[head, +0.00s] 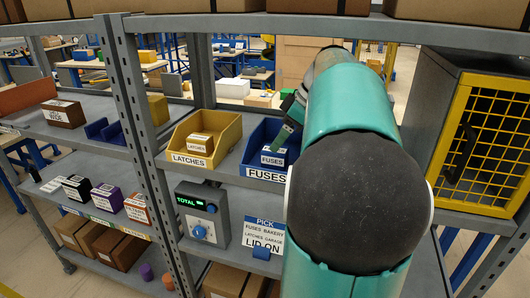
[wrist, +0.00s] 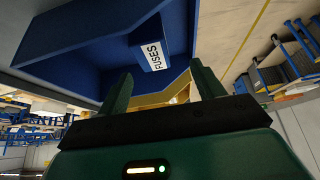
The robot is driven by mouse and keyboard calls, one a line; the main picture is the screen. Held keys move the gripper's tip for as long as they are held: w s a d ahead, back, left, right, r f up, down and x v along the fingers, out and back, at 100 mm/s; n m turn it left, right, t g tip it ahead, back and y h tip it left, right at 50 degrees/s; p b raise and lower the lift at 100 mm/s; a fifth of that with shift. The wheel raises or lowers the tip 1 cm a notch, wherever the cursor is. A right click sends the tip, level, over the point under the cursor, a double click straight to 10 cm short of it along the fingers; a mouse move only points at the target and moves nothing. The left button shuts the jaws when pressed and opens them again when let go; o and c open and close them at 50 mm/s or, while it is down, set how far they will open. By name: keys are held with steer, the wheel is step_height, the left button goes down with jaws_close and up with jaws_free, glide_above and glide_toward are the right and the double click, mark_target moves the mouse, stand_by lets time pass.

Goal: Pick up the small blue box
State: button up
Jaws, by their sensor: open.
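A small blue box (head: 274,152) with a white FUSES label sits inside the blue bin (head: 265,172), which is also labelled FUSES. In the wrist view the small blue box (wrist: 150,52) shows beyond my fingertips, against the blue bin (wrist: 70,62). My gripper (head: 284,138) is green and reaches over the bin, close to the box; my arm covers the bin's right side. In the wrist view my gripper (wrist: 163,85) has its two fingers apart with nothing between them. The exact gap to the box cannot be told.
A yellow LATCHES bin (head: 205,147) with a small box stands left of the blue bin. A grey post (head: 130,120) rises further left. A yellow mesh cabinet (head: 480,135) stands at the right. Below are a grey TOTAL device (head: 203,215) and another small blue block (head: 261,253).

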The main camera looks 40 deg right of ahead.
mark_target(272, 154)
steer(key=shift+w+d+f, duration=0.25)
steer(key=shift+w+f, duration=0.3)
steer(key=shift+f, duration=0.2)
steer(key=shift+a+f, duration=0.25)
steer(key=shift+f, duration=0.05)
steer(key=x, duration=0.4)
steer(key=shift+s+d+f, duration=0.1)
steer(key=shift+d+f, duration=0.1)
steer(key=shift+f, duration=0.2)
steer(key=shift+w+a+f, duration=0.1)
steer(key=shift+w+f, duration=0.15)
steer(key=shift+f, duration=0.05)
steer(key=shift+c, duration=0.5)
steer(key=c, duration=1)
